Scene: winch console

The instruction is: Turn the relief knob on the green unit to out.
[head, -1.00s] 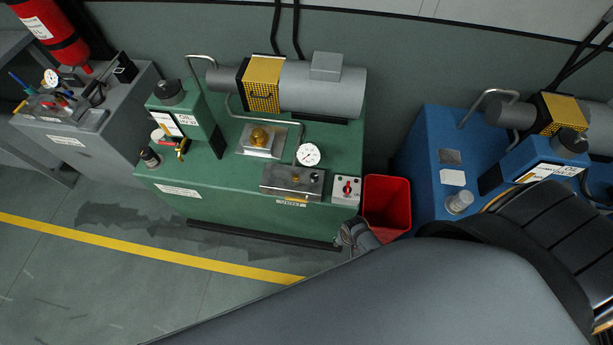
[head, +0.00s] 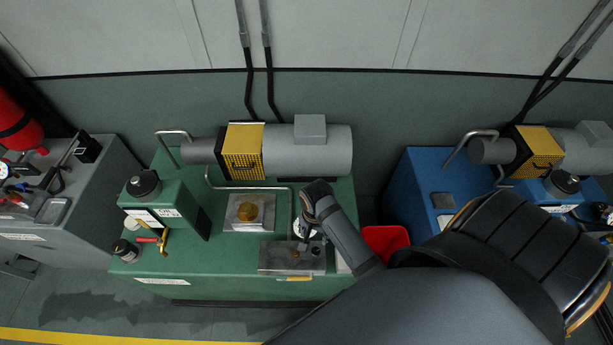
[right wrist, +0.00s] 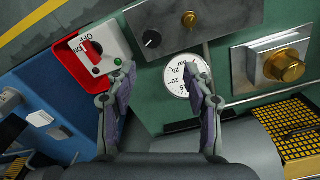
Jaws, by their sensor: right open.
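The green unit (head: 220,275) stands in the middle of the head view. A metal block (head: 282,262) on its top carries a black knob (right wrist: 151,38) with a white mark and a small brass knob (right wrist: 190,18); no label on them is readable, so I cannot tell which is the relief knob. A large brass knob (head: 249,211) sits on a separate plate. My right gripper (right wrist: 160,75) is open and empty over the unit, fingers apart. The black knob shows beyond the gap between the fingertips, apart from them. My left gripper is out of view.
A round gauge (right wrist: 184,76) shows close to one right finger. A white switch box (right wrist: 108,48) with a red switch is beside the other. A red bin (head: 387,241) and a blue unit (head: 415,185) stand to the right. A grey motor (head: 325,150) lies along the back.

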